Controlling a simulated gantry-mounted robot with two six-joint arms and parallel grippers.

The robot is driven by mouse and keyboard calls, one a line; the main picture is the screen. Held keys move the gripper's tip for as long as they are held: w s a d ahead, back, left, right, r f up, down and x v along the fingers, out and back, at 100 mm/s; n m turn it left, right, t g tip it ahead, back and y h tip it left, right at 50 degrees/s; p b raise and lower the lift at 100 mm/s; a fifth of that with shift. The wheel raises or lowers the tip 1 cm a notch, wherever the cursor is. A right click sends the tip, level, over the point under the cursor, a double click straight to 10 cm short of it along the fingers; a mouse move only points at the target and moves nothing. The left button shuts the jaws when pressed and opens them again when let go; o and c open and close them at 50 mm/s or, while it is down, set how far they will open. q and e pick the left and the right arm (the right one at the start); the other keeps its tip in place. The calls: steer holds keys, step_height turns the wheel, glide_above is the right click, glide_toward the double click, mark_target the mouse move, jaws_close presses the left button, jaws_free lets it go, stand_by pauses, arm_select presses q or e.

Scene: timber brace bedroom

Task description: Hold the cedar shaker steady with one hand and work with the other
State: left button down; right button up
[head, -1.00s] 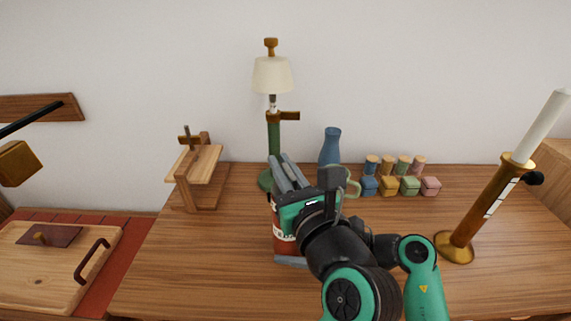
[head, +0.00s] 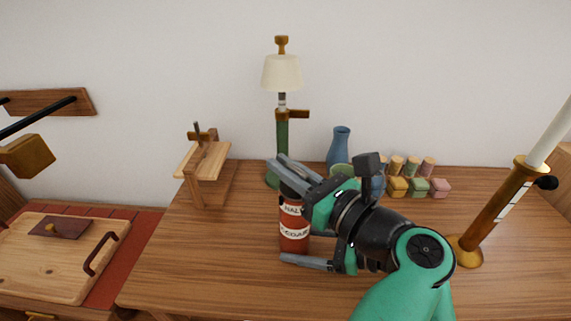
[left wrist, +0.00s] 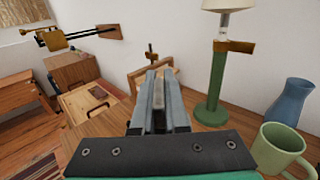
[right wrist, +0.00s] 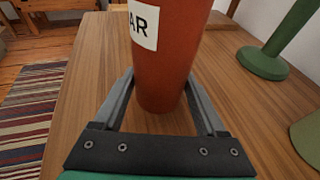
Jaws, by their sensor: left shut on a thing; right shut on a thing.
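The red cedar shaker (head: 294,238) stands upright on the desk, with white labels and a dark top. It also shows in the right wrist view (right wrist: 168,65), where its top is out of frame. My right gripper (head: 290,257) is low down, its fingers on either side of the shaker's lower body, shut on it. My left gripper (head: 280,169) is above it, shut at the shaker's top end. In the left wrist view its fingers (left wrist: 158,90) are close together with a narrow brownish thing between them. The grip itself is mostly hidden by the fingers.
A green lamp (head: 283,140) stands behind the shaker. A blue vase (head: 339,147), a green mug (left wrist: 278,146) and several small coloured boxes (head: 419,187) are behind to the right. A brass candlestick (head: 494,215) stands right, a small wooden stand (head: 204,165) left. The desk's front left is clear.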

arm_select(q)
steer(key=shift+f, duration=0.1)
steer(key=c, duration=0.9)
jaws_free()
steer(key=v, duration=1.2)
